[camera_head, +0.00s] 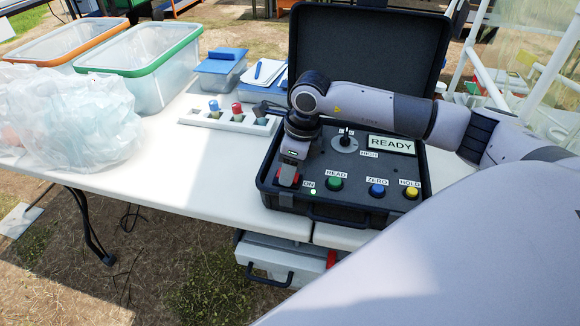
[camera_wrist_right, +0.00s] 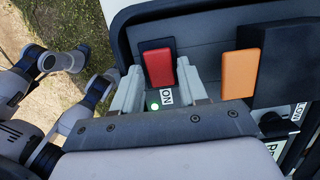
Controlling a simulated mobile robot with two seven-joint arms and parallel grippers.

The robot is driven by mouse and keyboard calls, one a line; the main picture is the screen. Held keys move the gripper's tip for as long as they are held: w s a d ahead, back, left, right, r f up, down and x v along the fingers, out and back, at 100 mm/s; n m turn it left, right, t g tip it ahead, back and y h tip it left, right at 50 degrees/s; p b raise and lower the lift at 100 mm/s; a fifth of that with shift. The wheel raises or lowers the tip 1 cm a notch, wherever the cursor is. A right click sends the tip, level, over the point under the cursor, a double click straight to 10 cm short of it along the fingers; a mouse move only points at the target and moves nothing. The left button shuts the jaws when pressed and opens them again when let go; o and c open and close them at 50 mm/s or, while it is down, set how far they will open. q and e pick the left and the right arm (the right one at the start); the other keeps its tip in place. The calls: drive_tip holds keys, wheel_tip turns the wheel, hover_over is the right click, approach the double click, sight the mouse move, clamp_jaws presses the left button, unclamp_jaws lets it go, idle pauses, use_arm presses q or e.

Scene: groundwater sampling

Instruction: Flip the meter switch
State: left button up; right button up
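The meter (camera_head: 344,195) is a black open case on the white table, with its lid raised behind. Its display (camera_head: 391,145) reads READY. A small green light (camera_head: 313,192) beside the ON label is lit; the light also shows in the right wrist view (camera_wrist_right: 155,106). The red switch (camera_head: 289,175) is at the panel's left front corner, partly hidden by my right gripper (camera_head: 294,154). In the right wrist view, the red switch (camera_wrist_right: 158,68) appears between the two parted fingers of the gripper (camera_wrist_right: 160,76). Contact cannot be told. My left gripper is not in view.
Green, blue and yellow buttons (camera_head: 377,190) line the panel's front. A dial (camera_head: 345,142) sits behind them. A white rack (camera_head: 229,120) with bottles, clear bins (camera_head: 148,72) and a plastic bag (camera_head: 75,120) stand left. An orange block (camera_wrist_right: 240,73) shows in the wrist view.

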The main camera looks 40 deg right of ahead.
sight(296, 177)
drive_tip(key=shift+s+d+r, duration=0.15)
drive_tip(key=shift+s+r, duration=0.05)
drive_tip(key=shift+r, duration=0.95)
drive_tip(key=shift+s+d+r, duration=0.15)
drive_tip(key=shift+r, duration=1.05)
drive_tip(key=shift+s+d+r, duration=0.15)
drive_tip(key=shift+s+r, duration=0.05)
drive_tip(key=shift+r, duration=0.95)
